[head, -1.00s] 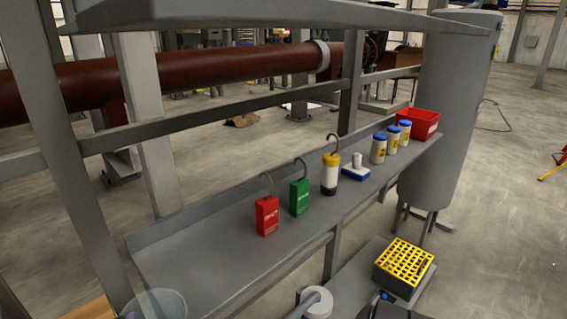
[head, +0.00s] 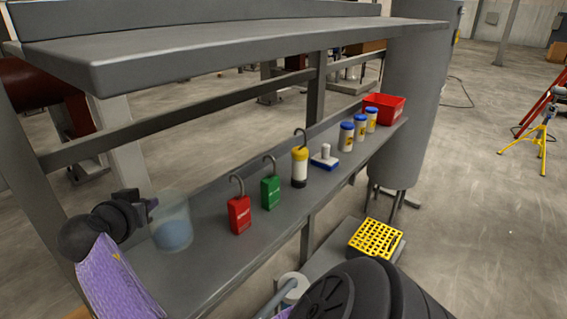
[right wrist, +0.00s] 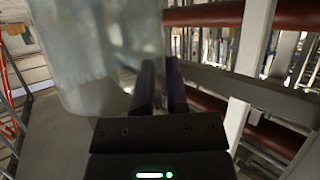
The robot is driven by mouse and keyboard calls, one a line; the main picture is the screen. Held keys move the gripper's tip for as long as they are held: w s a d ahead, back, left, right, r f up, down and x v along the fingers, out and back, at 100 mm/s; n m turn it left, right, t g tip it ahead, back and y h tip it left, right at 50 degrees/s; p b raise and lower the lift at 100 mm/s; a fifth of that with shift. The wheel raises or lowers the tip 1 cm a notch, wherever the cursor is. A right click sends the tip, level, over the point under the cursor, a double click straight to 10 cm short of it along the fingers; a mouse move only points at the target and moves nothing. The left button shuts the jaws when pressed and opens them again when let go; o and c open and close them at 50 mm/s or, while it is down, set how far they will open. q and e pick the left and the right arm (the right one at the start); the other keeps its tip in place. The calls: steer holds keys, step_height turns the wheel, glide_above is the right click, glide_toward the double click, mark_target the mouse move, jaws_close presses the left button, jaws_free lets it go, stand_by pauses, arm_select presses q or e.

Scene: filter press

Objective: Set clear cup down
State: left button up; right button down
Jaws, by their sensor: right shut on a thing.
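The clear cup (head: 173,222) is see-through, with a bluish base, and looks upright over the left end of the grey lower shelf (head: 215,262). I cannot tell whether its base touches the shelf. My right gripper (head: 150,204) is at the cup's left side, near the rim, and is shut on its wall. In the right wrist view, the cup (right wrist: 95,60) fills the upper left, and the two dark fingers of my right gripper (right wrist: 160,88) meet its edge. My left gripper is not in view.
An upper shelf (head: 230,55) hangs above. A yellow rack (head: 375,239) stands lower right.

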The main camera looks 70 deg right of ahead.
mark_target(158, 241)
step_height(158, 241, down, 10)
steer(key=shift+f+b, duration=0.1)
steer(key=shift+b, duration=0.95)
steer(key=shift+f, duration=0.1)
steer(key=c, duration=0.7)
jaws_free()
steer(key=shift+o, duration=0.2)
steer(key=shift+r, duration=0.25)
